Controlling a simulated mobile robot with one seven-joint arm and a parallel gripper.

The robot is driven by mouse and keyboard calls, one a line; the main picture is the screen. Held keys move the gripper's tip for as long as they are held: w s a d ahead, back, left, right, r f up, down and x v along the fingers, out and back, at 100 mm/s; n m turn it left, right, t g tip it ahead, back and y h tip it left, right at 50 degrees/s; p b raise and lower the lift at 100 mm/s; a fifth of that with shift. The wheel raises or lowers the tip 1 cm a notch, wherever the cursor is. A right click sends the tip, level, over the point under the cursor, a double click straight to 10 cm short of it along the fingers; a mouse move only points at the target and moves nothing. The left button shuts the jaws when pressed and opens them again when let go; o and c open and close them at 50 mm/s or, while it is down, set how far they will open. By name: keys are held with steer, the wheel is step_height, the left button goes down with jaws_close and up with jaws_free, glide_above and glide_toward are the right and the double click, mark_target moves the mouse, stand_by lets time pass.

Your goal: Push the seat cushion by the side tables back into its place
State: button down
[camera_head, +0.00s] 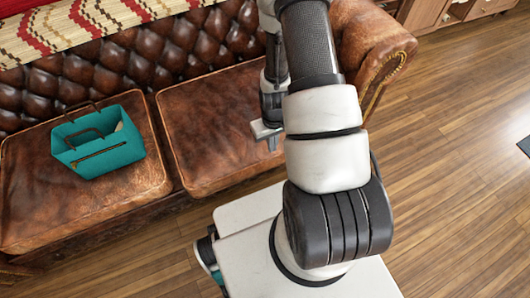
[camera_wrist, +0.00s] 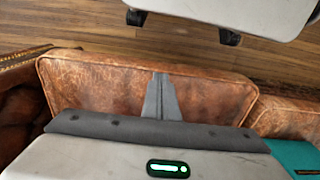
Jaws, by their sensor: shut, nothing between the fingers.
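The brown leather seat cushion (camera_head: 220,120) lies on the right part of the sofa, in front of the tufted backrest (camera_head: 160,50). A dark gap parts it from the left cushion (camera_head: 30,190). My arm hides its right part in the head view. The wrist view shows the cushion (camera_wrist: 95,85) below my gripper, its piped front edge towards my base. My gripper (camera_head: 270,140) is shut and empty above the cushion; its fingers also show in the wrist view (camera_wrist: 162,85). I cannot tell whether the fingertips touch the leather.
A teal bag (camera_head: 100,145) stands on the left cushion. The sofa's rolled right arm (camera_head: 380,45) is close behind my arm. Wooden furniture with drawers (camera_head: 430,14) stands at the top right. The wood floor (camera_head: 450,170) at the right is largely clear.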

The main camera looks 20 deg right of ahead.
mark_target(269, 164)
step_height(269, 164, down, 16)
steer(key=s+b, duration=0.3)
steer(key=b, duration=0.1)
steer(key=shift+w+a, duration=0.1)
steer(key=shift+w, duration=2.05)
